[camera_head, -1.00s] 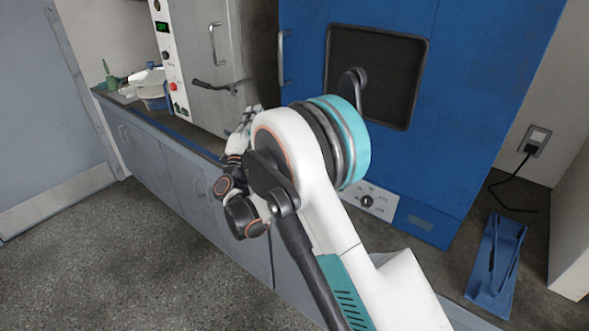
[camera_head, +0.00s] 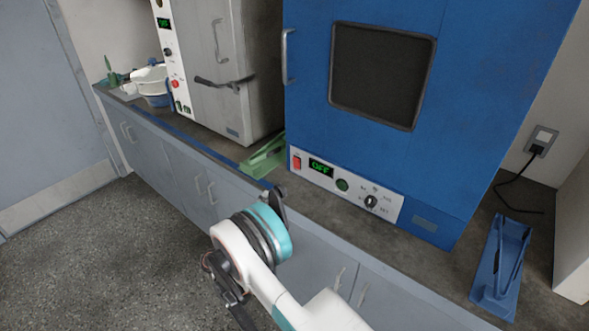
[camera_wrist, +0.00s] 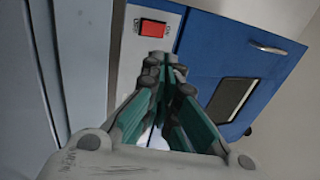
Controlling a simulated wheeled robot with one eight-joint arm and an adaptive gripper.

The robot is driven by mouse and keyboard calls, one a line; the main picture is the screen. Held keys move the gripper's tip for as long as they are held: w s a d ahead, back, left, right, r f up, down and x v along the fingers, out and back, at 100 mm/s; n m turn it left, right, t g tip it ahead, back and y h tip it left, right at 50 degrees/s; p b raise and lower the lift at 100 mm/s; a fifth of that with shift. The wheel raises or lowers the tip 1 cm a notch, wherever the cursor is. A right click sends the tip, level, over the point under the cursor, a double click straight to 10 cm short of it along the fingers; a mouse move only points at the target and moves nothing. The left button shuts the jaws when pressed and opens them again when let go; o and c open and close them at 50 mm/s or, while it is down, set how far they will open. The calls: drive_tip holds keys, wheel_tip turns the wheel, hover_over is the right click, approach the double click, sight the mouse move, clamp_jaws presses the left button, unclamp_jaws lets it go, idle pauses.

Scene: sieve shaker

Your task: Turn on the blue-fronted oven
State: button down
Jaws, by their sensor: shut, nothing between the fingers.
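The blue-fronted oven (camera_head: 300,105) stands on the counter in the head view. Its white control panel (camera_head: 322,184) has a red rocker switch (camera_head: 297,162) at the left end, a green display (camera_head: 321,168) reading OFF, a green button (camera_head: 342,185) and a black dial (camera_head: 371,202). In the wrist view the red switch (camera_wrist: 152,28) is just beyond the fingertips of my gripper (camera_wrist: 165,62), slightly above them in the picture. The fingers are shut and empty. I cannot tell whether they touch the panel.
A grey oven (camera_head: 240,75) with its own panel stands to the left. A green stand (camera_head: 263,156) lies between the ovens, and a blue stand (camera_head: 500,265) lies at right. Bowls (camera_head: 152,85) sit at the far left. The counter front (camera_head: 185,165) is below.

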drive_tip(key=shift+w+d, duration=0.1)
drive_tip(key=b, duration=0.4)
approach(301, 160)
drive_tip(key=x, duration=0.4)
drive_tip(key=shift+w+d+r, duration=0.1)
drive_tip(key=shift+d+r, duration=0.05)
drive_tip(key=shift+r, duration=0.15)
drive_tip(key=shift+w+d+r, duration=0.2)
drive_tip(key=shift+w+d, duration=0.05)
drive_tip(key=shift+w, duration=0.1)
drive_tip(key=shift+w+d+r+g+y+p, duration=0.2)
drive_tip(key=shift+r+g+y+p, duration=0.35)
drive_tip(key=shift+p, duration=0.3)
drive_tip(key=shift+w+f, duration=0.1)
drive_tip(key=shift+f, duration=0.25)
